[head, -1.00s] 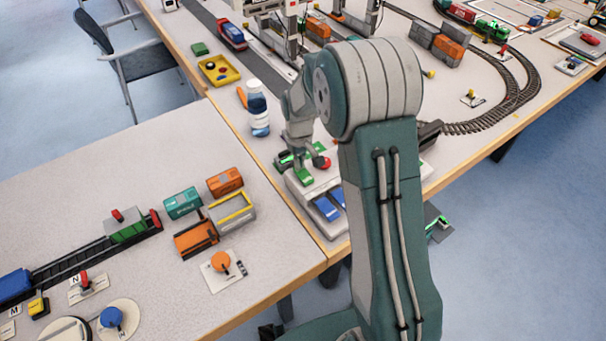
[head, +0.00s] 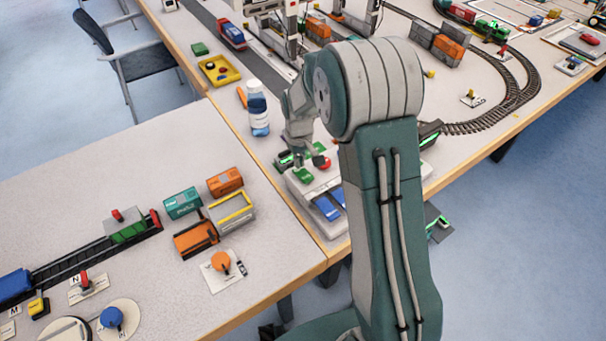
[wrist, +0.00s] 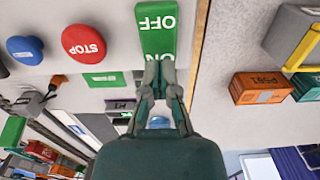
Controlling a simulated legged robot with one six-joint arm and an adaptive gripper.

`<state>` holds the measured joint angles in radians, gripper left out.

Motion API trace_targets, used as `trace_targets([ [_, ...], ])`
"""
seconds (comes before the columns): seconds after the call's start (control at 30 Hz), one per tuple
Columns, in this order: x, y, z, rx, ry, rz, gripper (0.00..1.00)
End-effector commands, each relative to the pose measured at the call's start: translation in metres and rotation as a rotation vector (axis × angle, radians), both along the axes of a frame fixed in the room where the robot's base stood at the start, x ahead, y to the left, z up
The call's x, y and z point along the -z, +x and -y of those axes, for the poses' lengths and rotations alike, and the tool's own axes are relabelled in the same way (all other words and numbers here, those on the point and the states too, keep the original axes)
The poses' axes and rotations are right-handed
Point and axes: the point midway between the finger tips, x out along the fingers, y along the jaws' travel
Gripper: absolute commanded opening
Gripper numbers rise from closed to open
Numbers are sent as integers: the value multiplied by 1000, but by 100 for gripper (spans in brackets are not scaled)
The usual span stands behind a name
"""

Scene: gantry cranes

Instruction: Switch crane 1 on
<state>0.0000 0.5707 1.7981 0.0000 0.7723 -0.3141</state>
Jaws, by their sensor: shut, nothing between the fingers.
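A green rocker switch (wrist: 156,28) sits on a pale control panel (wrist: 110,12) in the wrist view, its OFF and ON lettering upside down. It also shows in the head view (head: 303,174). My gripper (wrist: 160,62) is shut and empty, its fingertips at the ON end of the rocker. I cannot tell whether they touch it or which end is pressed in. In the head view my gripper (head: 311,157) is just above the panel. A red STOP button (wrist: 83,43) and a blue button (wrist: 25,50) are left of the rocker. A small green label (wrist: 102,79) is unreadable.
A white bottle (head: 258,108) stands behind the panel. A dark box (head: 430,136) with a lit green strip is right of my arm. Toy wagons (head: 215,222) are on the near left table. Crane legs (head: 292,45) stand at the back.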

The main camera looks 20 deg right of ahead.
Motion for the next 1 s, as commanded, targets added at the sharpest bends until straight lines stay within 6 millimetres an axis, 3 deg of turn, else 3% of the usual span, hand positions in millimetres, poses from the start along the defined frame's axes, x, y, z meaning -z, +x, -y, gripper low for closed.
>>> trace_targets([
  [0.73,-52,1,0,0,0,2,0],
  [1.0,-58,0,0,0,0,0,0],
])
